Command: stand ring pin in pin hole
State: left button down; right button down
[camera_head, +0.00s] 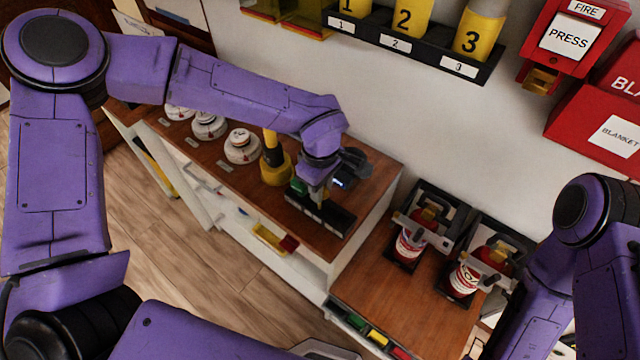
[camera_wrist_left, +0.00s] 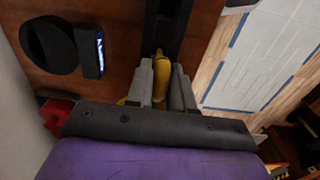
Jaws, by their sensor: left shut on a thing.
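My left gripper (camera_head: 316,193) is over the black rack (camera_head: 330,215) at the right end of the wooden counter. In the left wrist view its two grey fingers (camera_wrist_left: 161,85) are shut on a yellow piece (camera_wrist_left: 161,68), which I take to be the ring pin. The fingers hide much of it, and I cannot tell whether it touches the rack. The black rack also shows in the wrist view (camera_wrist_left: 166,25), running away from the fingertips. I cannot make out the pin hole. My right arm is at the right edge; its gripper does not show.
A black device with a lit display (camera_wrist_left: 98,52) stands beside the rack. A yellow-and-black object (camera_head: 275,165) and several white round detectors (camera_head: 242,147) stand left of it. Two red-and-white extinguishers (camera_head: 410,242) are in black holders on the lower counter. The wall is behind.

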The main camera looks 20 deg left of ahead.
pick_arm(q)
jog(key=shift+f, duration=0.75)
jog(key=c, duration=0.9)
grip_release()
jog(key=shift+r, duration=0.1)
notch_tip(320, 180, up, 10)
jog(key=shift+r+b, duration=0.2)
jog(key=shift+b, duration=0.65)
